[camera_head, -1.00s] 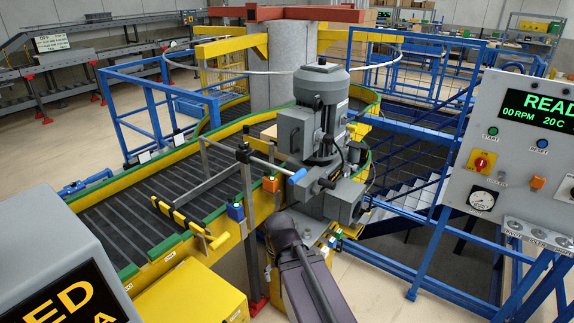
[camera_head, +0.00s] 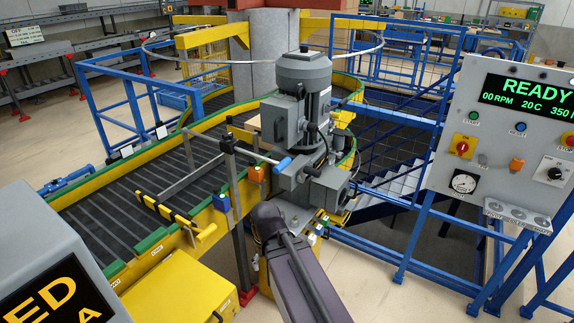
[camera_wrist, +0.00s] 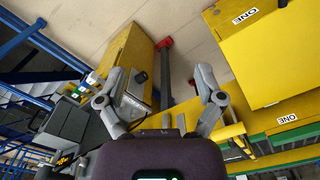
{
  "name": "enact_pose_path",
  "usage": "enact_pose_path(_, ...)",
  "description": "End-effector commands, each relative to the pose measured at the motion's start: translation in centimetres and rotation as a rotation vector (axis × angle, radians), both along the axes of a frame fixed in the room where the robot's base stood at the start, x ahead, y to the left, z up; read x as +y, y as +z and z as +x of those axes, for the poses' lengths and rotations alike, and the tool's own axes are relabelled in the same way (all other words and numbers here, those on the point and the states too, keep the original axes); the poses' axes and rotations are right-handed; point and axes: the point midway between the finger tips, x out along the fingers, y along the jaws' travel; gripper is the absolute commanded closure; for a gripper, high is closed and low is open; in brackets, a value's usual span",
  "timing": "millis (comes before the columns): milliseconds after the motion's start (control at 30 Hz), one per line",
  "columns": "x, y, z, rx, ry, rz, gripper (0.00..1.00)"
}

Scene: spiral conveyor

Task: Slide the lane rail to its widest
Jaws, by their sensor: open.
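The lane rail (camera_head: 190,177) looks like a grey bar running along the dark roller conveyor. A yellow-and-black striped bar (camera_head: 166,209) crosses its near end, by the green-and-yellow conveyor edge. A thin rod with a blue tip (camera_head: 282,164) reaches right from a grey post (camera_head: 231,178); whether it belongs to the rail is unclear. In the wrist view my gripper (camera_wrist: 160,82) is open, its fingers wide apart and nothing between them. The head view hides my fingertips behind my arm.
A grey motor unit (camera_head: 300,115) stands beside the post, close to my arm. The control panel (camera_head: 500,150) reads READY at the right. Blue railings (camera_head: 385,215) surround the stairs. A yellow box (camera_head: 180,284) and a grey display housing (camera_head: 55,260) stand at the front left.

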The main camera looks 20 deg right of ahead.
Motion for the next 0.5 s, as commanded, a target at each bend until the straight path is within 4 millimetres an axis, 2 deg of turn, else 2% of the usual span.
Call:
enact_pose_path(167,0.0,0.0,0.0,0.000,0.000,0.000,0.13)
enact_pose_path(200,0.0,0.0,0.0,0.000,0.000,0.000,0.19)
enact_pose_path(267,0.0,0.0,0.0,0.000,-0.001,0.001,0.37)
enact_pose_path(500,-0.3,0.3,1.3,0.002,-0.035,0.064,0.38)
